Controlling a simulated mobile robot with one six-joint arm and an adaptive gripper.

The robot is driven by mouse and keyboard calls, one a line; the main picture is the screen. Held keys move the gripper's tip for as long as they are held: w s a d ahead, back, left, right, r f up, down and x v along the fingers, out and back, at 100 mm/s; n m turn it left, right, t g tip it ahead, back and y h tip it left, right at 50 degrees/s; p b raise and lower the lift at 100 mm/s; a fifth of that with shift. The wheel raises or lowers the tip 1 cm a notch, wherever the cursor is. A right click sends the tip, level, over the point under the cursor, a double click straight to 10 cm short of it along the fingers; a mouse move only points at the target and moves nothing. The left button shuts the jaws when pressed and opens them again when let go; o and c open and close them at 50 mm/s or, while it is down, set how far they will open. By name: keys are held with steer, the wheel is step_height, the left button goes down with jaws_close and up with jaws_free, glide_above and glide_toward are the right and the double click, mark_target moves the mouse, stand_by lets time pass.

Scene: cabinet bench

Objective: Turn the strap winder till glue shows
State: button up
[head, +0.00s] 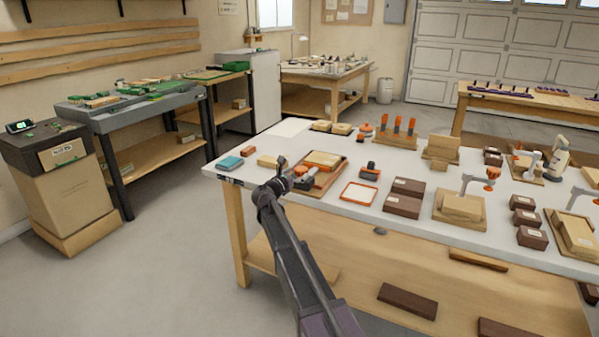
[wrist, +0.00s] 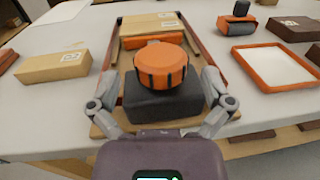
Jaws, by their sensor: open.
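The strap winder has a ribbed orange knob (wrist: 160,71) on a dark block (wrist: 164,105), at the near end of a wooden board in the wrist view. In the head view its orange top (head: 300,171) shows beside my gripper, partly hidden. My gripper (wrist: 160,92) is open, with one finger on each side of the winder. I cannot tell whether either finger touches it. Behind the knob lies a wooden piece (wrist: 150,25) with a pale label and an orange part, between dark red-brown side strips. I see no glue at the joints.
An orange-rimmed tray (wrist: 275,68) lies to the right and a labelled wooden block (wrist: 54,66) to the left. A dark orange-banded tool (wrist: 238,18) stands beyond. Brown blocks (head: 403,206) and wooden fixtures crowd the bench (head: 330,212) further right.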

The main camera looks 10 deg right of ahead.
mark_target(297, 171)
steer(key=v, duration=0.9)
stand_by(1.3)
steer(key=shift+s+a+r, duration=0.3)
steer(key=shift+s+a, duration=0.15)
steer(key=shift+s, duration=0.25)
steer(key=x, duration=1.4)
steer(key=shift+a, duration=0.15)
steer(key=c, duration=1.1)
